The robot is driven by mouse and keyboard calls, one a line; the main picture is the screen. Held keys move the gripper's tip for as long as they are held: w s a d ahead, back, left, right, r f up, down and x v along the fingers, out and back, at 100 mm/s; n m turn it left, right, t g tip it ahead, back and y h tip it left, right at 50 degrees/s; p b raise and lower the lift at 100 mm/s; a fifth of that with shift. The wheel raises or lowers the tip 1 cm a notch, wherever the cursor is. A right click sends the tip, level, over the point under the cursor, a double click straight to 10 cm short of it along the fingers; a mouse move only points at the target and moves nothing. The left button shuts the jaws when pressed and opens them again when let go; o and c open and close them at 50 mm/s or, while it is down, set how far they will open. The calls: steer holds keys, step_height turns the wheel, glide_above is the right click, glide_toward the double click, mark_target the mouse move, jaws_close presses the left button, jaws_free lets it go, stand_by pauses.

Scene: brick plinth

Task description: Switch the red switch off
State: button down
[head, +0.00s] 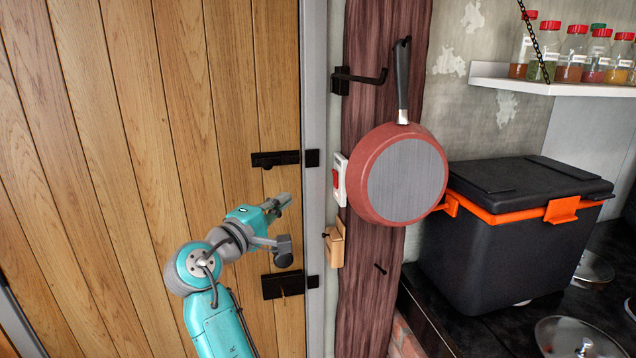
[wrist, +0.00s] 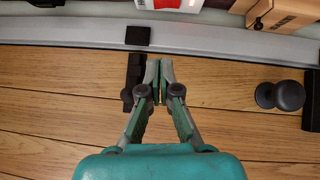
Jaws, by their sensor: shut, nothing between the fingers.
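The red switch (head: 336,180) sits on a white plate on the dark wooden post (head: 362,290), partly covered by a hanging red pan. In the wrist view a bit of the switch's red (wrist: 181,3) shows at the top edge, on its white plate. My gripper (head: 284,201) is in front of the wooden door, to the left of the switch and a little lower, apart from it. Its fingers (wrist: 160,72) are shut and empty, pointing toward the door frame and the switch plate. The rocker's position is too small to tell.
The red pan (head: 408,180) hangs from a hook close to the switch's right. A small wooden block (head: 335,245) is below it. Black latches (head: 276,159) and a dark knob (wrist: 280,95) stick out from the door. A black box (head: 510,240) stands at the right.

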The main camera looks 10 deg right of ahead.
mark_target(334, 179)
steer(key=x, duration=1)
steer(key=shift+w+d+r, duration=0.1)
steer(key=shift+d, duration=0.1)
steer(key=shift+d+r, duration=0.1)
steer(key=shift+d, duration=1.05)
steer(key=shift+d+r, duration=0.1)
steer(key=shift+d, duration=0.55)
steer(key=shift+d+r, duration=0.1)
steer(key=shift+d, duration=0.1)
